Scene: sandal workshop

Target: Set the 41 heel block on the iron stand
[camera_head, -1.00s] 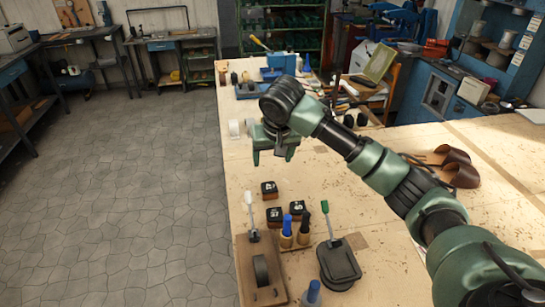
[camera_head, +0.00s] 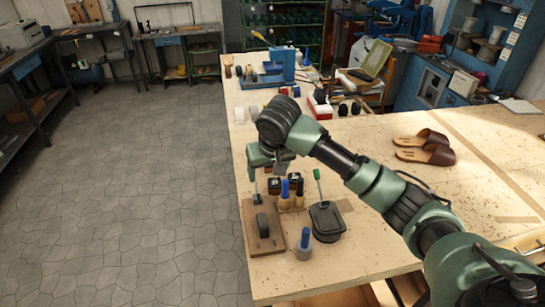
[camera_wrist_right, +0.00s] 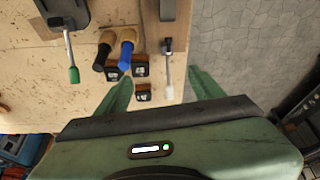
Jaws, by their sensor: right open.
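Small black heel blocks with pale labels stand in a cluster; two show in the head view (camera_head: 274,184) (camera_head: 294,179), and the labels are too small to read. My right gripper (camera_head: 266,168) is open and empty, pointing down just above and behind the cluster. In the right wrist view, one block (camera_wrist_right: 143,93) shows between the spread fingers (camera_wrist_right: 160,90), nearer the left one. Two more blocks (camera_wrist_right: 140,67) (camera_wrist_right: 114,73) are close by. A dark metal stand-like piece (camera_head: 327,221), possibly the iron stand, lies right of the blocks beside a green-handled rod. My left gripper is out of view.
A wooden board (camera_head: 264,244) with a dark upright round piece is at the left edge. Another blue-topped bottle (camera_head: 304,245) stands in front.

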